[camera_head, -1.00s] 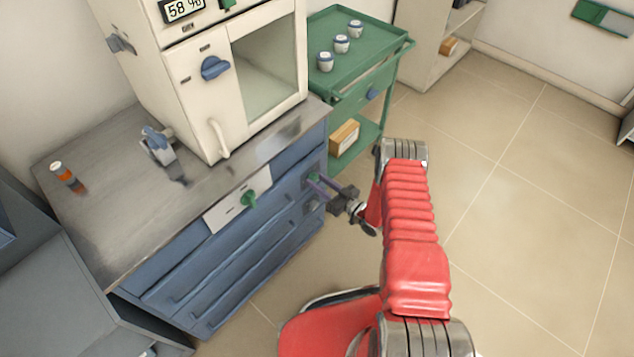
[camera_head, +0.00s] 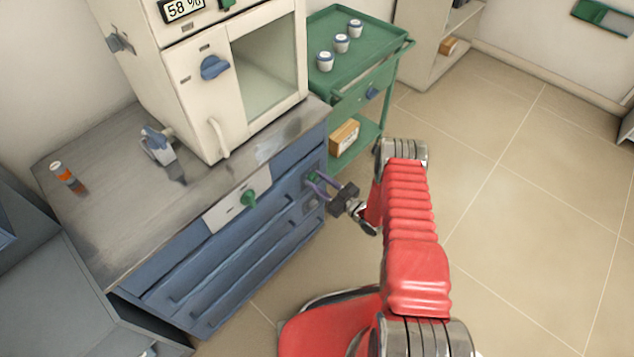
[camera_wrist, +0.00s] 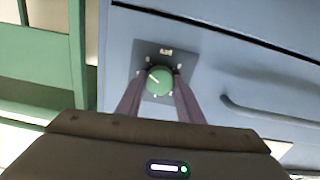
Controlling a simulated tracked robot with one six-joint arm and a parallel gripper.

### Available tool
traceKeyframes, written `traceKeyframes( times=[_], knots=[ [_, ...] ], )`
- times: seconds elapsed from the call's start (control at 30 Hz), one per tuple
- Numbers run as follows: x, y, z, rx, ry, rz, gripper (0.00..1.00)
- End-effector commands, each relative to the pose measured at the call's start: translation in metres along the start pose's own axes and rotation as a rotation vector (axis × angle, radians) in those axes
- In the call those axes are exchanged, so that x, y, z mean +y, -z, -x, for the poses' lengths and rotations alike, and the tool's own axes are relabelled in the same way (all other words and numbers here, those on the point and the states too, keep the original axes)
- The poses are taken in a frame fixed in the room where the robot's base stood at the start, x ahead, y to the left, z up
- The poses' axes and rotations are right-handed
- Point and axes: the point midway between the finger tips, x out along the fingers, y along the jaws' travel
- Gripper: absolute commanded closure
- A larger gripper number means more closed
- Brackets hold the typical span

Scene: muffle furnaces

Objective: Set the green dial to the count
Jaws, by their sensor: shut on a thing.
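The green dial (camera_wrist: 160,81) is a round knob with a white pointer line on a small grey plate. The plate has marks around the knob and a small label above it, too blurred to read. In the wrist view the pointer aims to the upper left. The dial also shows small at the right end of the blue cabinet front in the head view (camera_head: 312,177). My gripper (camera_head: 315,184) faces it, its two fingers shut on the dial's sides. The wrist view shows one fingertip on each side of it (camera_wrist: 159,92).
Three white cups (camera_head: 341,43) stand on the green trolley (camera_head: 375,50). Another green knob (camera_head: 249,198) sits on the cabinet's pale panel. Drawer handles (camera_wrist: 265,112) project nearby. A white furnace (camera_head: 215,110) stands on the worktop. The tiled floor at right is clear.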

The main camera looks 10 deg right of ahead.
Motion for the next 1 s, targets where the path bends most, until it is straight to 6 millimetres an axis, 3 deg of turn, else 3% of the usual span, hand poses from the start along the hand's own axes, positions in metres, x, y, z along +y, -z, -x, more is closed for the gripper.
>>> traceKeyframes(
  times=[0.5, 1.0],
  knots=[
    [-0.0039, 0.0000, -0.0005, 0.003, 0.007, 0.404, 0.89],
    [-0.0055, -0.0004, -0.0007, 0.003, 0.009, 0.513, 0.89]
  ],
)
